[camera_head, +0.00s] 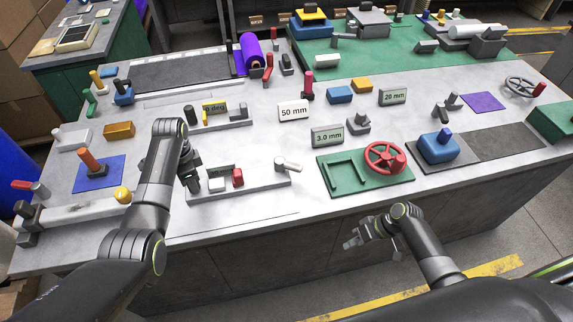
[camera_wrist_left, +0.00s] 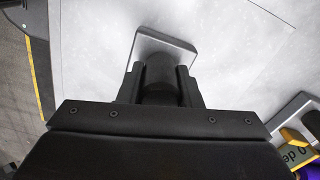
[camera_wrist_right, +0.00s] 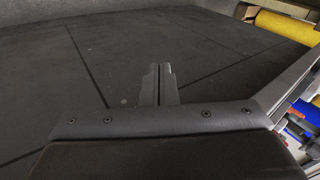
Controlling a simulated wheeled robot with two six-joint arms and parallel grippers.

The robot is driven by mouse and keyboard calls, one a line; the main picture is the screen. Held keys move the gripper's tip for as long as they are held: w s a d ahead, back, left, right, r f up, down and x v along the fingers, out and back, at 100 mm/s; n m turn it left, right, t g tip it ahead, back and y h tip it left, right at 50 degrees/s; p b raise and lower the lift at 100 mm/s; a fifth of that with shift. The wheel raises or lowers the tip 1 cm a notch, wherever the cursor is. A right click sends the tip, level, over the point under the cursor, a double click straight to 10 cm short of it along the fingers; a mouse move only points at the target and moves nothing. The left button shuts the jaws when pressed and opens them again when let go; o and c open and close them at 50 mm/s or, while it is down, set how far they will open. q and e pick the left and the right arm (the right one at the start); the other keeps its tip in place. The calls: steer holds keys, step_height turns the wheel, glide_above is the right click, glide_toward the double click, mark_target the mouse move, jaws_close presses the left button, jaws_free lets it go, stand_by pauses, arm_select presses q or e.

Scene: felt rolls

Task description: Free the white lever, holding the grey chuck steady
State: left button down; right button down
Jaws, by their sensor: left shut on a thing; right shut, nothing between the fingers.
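A long grey fixture bar (camera_head: 262,184) lies near the bench's front edge. The white lever (camera_head: 288,163) sits on a grey post at its right end, pointing right. A red block (camera_head: 237,177) and a pale block (camera_head: 216,184) stand along the bar. My left gripper (camera_head: 193,184) is at the bar's left end, shut on the dark grey chuck (camera_wrist_left: 158,72), which stands on the bar's end (camera_wrist_left: 170,42) in the left wrist view. The fingers hide much of the chuck. My right gripper (camera_head: 352,242) is shut and empty, out in front of the bench, apart from the lever; its closed fingers (camera_wrist_right: 160,80) show in the right wrist view.
A green plate with a red handwheel (camera_head: 385,157) lies right of the lever. Behind stand a 3.0 mm sign (camera_head: 327,136), a 50 mm sign (camera_head: 293,111) and a second fixture bar (camera_head: 228,120). The bench surface (camera_head: 260,222) before the bar is clear.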

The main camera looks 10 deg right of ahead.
mark_target(295, 168)
arm_select(q)
steer(key=shift+s+f, duration=0.1)
arm_select(e)
steer(key=w+a+r+n+y, duration=0.2)
steer(key=w+a+r+n, duration=0.1)
steer(key=r, duration=0.7)
steer(key=w+a+r+h, duration=0.1)
steer(key=w, duration=0.3)
steer(key=w+a+r+m+h, duration=0.1)
steer(key=w+r, duration=0.1)
steer(key=w, duration=0.2)
steer(key=w+a+r+h, duration=0.1)
steer(key=w+a+r, duration=0.1)
steer(key=w, duration=0.2)
steer(key=shift+r+m, duration=0.25)
steer(key=shift+m, duration=0.15)
steer(key=w+a+r+m+t+h, duration=0.1)
steer(key=w+r+m+h, duration=0.25)
steer(key=w+r, duration=0.4)
steer(key=shift+n+t+h, duration=0.25)
steer(key=shift+t+h, duration=0.05)
steer(key=shift+h, duration=0.05)
steer(key=shift+w+a+f, duration=0.1)
steer(key=shift+f, duration=2.2)
steer(key=shift+w+a+f, duration=0.1)
steer(key=shift+f, duration=2.2)
